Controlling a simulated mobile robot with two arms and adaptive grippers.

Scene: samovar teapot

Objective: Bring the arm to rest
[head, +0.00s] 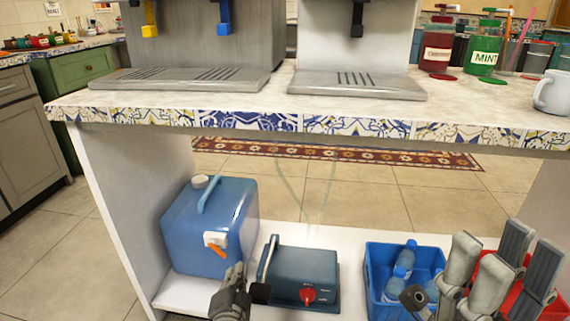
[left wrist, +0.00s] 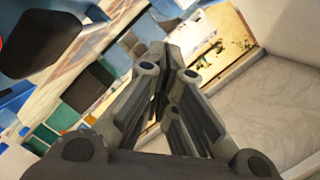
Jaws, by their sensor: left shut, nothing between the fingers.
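My left gripper (head: 236,272) is low in the head view, in front of the lower shelf, between the blue water container and the dark blue box. It also shows in the left wrist view (left wrist: 168,62), where its fingers are together with nothing between them. My right gripper (head: 503,262) is at the lower right of the head view, in front of a red crate (head: 486,272). Its fingers stand apart, and I see nothing held between them. The right gripper hides part of the red crate.
On the lower shelf are a blue container (head: 190,235) with an orange tap, a dark blue box (head: 305,266) with a red knob, and a blue crate (head: 378,285) with bottles. The counter (head: 180,108) above carries metal dispensers, jars and a white mug (head: 552,93).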

